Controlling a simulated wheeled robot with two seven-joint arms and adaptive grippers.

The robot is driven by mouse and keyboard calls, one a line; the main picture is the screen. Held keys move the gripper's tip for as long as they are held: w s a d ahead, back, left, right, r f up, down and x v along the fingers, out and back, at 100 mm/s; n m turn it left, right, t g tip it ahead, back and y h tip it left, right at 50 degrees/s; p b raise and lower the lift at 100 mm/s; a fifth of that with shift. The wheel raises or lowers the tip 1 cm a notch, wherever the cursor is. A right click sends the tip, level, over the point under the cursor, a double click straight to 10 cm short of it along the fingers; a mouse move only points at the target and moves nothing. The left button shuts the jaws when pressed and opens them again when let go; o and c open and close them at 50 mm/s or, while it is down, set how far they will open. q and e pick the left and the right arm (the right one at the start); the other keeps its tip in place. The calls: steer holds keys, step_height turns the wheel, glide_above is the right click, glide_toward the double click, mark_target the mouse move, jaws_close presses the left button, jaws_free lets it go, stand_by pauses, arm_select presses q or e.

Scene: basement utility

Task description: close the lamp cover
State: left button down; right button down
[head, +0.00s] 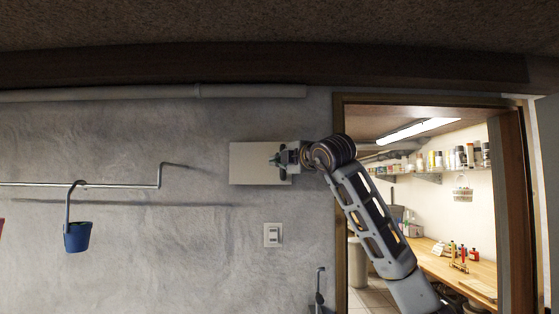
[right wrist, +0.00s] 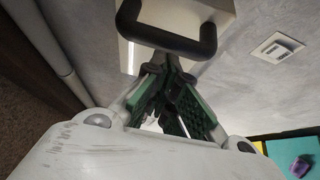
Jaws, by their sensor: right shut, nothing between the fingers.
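The lamp cover (head: 248,163) is a flat cream rectangle on the grey wall, left of the doorway. It shows close up at the top of the right wrist view (right wrist: 192,12), with a bright strip along its left side. A dark U-shaped handle (right wrist: 165,38) stands out in front of it. My right gripper (head: 275,159) is in front of the cover's right part, and its green-padded fingers (right wrist: 172,100) are shut and empty just below the handle. I cannot tell whether they touch it, or how far the cover stands open. My left gripper is out of view.
A wall switch (head: 272,235) is below the cover. A metal rail (head: 110,185) with a hanging blue pot (head: 77,237) runs along the wall at left. A pipe (head: 150,95) runs above. At right, a doorway frame (head: 340,215) opens on a room with a wooden counter (head: 445,265).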

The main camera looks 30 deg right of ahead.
steer(key=shift+d, duration=0.1)
steer(key=shift+w+d+n+y, duration=0.25)
steer(key=shift+d+y, duration=0.15)
steer(key=shift+d, duration=0.1)
steer(key=shift+w+d+n+y, duration=0.1)
steer(key=shift+d+n+y, duration=0.15)
steer(key=shift+d+y, duration=0.2)
